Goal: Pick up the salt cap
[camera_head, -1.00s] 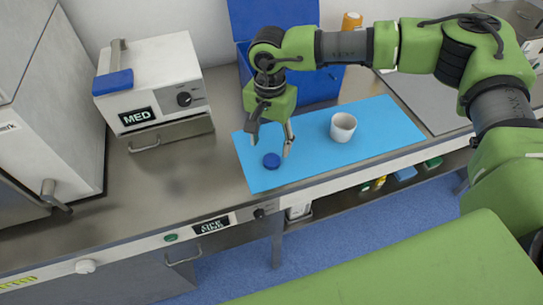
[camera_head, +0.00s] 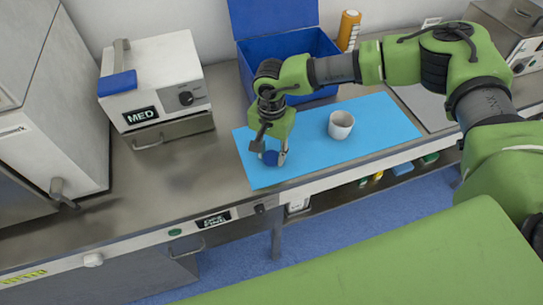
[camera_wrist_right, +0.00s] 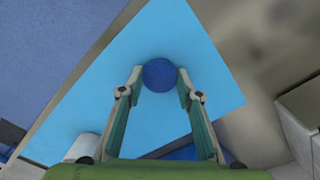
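The salt cap is a small round dark-blue disc (camera_head: 270,158) on the light-blue mat (camera_head: 375,125), near the mat's left end. My right gripper (camera_head: 271,155) points down at it, with one finger on each side. In the right wrist view the cap (camera_wrist_right: 160,75) sits between the two fingertips (camera_wrist_right: 160,73), which look closed against its sides. I see no clear gap under the cap, so I cannot tell whether it is off the mat. My left gripper is in neither view.
A white cup (camera_head: 341,125) stands on the mat to the right of the gripper. A blue open box (camera_head: 290,47) stands behind, with an orange bottle (camera_head: 348,31) beside it. A white MED unit (camera_head: 155,78) is on the left. The steel counter (camera_head: 180,170) left of the mat is clear.

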